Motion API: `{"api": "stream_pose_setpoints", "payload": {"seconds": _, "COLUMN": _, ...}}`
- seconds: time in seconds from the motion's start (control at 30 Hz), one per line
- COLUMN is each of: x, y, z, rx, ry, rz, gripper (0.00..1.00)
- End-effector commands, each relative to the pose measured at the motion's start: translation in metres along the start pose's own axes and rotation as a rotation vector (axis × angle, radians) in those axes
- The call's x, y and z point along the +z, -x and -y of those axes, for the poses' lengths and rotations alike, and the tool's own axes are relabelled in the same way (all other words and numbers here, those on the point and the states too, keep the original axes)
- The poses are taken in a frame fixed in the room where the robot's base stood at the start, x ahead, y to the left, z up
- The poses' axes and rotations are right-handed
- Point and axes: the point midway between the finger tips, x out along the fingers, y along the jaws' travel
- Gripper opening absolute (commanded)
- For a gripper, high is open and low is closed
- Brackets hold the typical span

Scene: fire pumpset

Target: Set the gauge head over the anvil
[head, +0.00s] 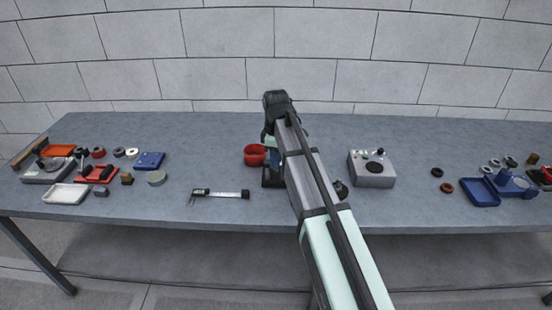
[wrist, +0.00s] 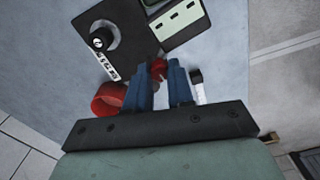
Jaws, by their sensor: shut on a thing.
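My gripper (wrist: 159,72) shows in the wrist view with its two blue fingers shut on a small red part (wrist: 158,66). Most of that part is hidden between the fingers, and I cannot tell whether it belongs to the gauge head. Just beyond the fingertips is a dark unit (wrist: 127,28) with a grey round face, a black knob and a white label strip. I cannot tell which piece is the anvil. In the head view my arm covers most of this spot, with a black base (head: 271,181) showing beside it.
A red round piece (wrist: 106,98) lies left of my fingers and also shows in the head view (head: 255,155). A green-faced box (wrist: 180,18) is beyond them. A caliper (head: 220,194) lies left, a grey dial box (head: 372,174) right. Small parts crowd both bench ends.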

Motion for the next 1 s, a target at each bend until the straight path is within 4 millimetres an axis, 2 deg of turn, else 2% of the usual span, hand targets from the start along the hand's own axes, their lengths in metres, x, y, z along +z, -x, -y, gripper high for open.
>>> {"api": "stream_pose_setpoints", "payload": {"seconds": 0.37, "x": 0.002, "y": 0.0, "z": -0.004, "rx": -0.001, "ry": 0.098, "rz": 0.0, "gripper": 0.0}}
{"api": "stream_pose_setpoints", "payload": {"seconds": 1.0, "x": 0.007, "y": 0.0, "z": -0.027, "rx": 0.0, "ry": 0.668, "rz": 0.0, "gripper": 0.0}}
